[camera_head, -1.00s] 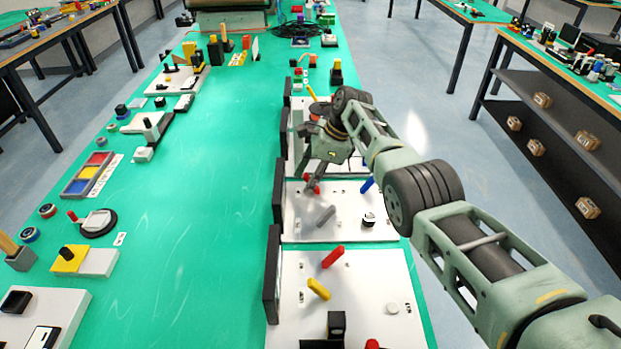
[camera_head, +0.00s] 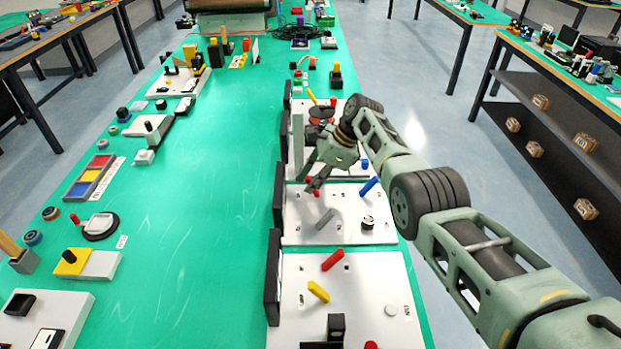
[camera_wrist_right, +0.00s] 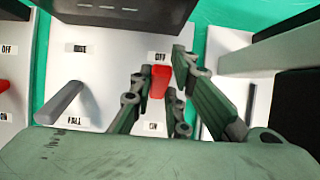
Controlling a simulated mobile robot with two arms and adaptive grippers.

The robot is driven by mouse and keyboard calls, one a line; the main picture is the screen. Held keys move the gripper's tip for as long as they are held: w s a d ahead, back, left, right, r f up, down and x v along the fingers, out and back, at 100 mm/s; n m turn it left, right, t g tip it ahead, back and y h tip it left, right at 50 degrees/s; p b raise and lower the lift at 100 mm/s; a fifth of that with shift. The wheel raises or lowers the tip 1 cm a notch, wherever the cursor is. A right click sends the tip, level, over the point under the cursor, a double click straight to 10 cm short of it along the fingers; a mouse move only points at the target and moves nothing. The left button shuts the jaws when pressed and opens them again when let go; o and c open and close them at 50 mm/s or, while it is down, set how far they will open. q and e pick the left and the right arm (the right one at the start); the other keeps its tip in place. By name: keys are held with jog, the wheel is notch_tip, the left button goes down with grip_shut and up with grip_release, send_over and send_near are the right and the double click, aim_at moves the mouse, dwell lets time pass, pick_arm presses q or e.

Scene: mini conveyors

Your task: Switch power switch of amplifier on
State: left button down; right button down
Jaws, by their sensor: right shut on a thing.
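A small red switch lever (camera_wrist_right: 159,80) stands on a white panel (camera_wrist_right: 60,33) between an OFF label (camera_wrist_right: 160,57) and an ON label (camera_wrist_right: 153,127) in the right wrist view. My right gripper (camera_wrist_right: 164,68) is shut on this lever, with a finger on either side of it. In the head view my right gripper (camera_head: 314,184) reaches down to the far side of a white panel (camera_head: 345,228), and the red lever (camera_head: 309,180) shows only partly beside its fingers. A grey lever (camera_head: 325,218) stands nearer on that panel. My left gripper is out of view.
A blue lever (camera_head: 369,187) and a black-and-white knob (camera_head: 368,222) stand close by. A nearer white panel (camera_head: 375,285) has a red lever (camera_head: 332,260) and a yellow one (camera_head: 318,291). Black upright plates (camera_head: 279,196) line the panels' left side. The green tabletop (camera_head: 195,220) is mostly clear.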

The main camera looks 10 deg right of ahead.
jog(key=shift+s+d+y, duration=0.15)
jog(key=shift+d+y, duration=0.15)
jog(key=shift+y, duration=0.3)
jog(key=shift+d+f+y+b, duration=0.1)
jog(key=shift+d+y+b, duration=0.2)
jog(key=shift+y, duration=0.2)
jog(key=shift+d+f+t+y+b, duration=0.1)
jog(key=shift+d+t+y+b, duration=0.25)
jog(key=shift+y+b, duration=0.6)
jog(key=shift+s+r+y, duration=0.1)
jog(key=shift+r+y, duration=0.15)
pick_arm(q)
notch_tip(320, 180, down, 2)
pick_arm(e)
jog(key=c, duration=1.7)
grip_release()
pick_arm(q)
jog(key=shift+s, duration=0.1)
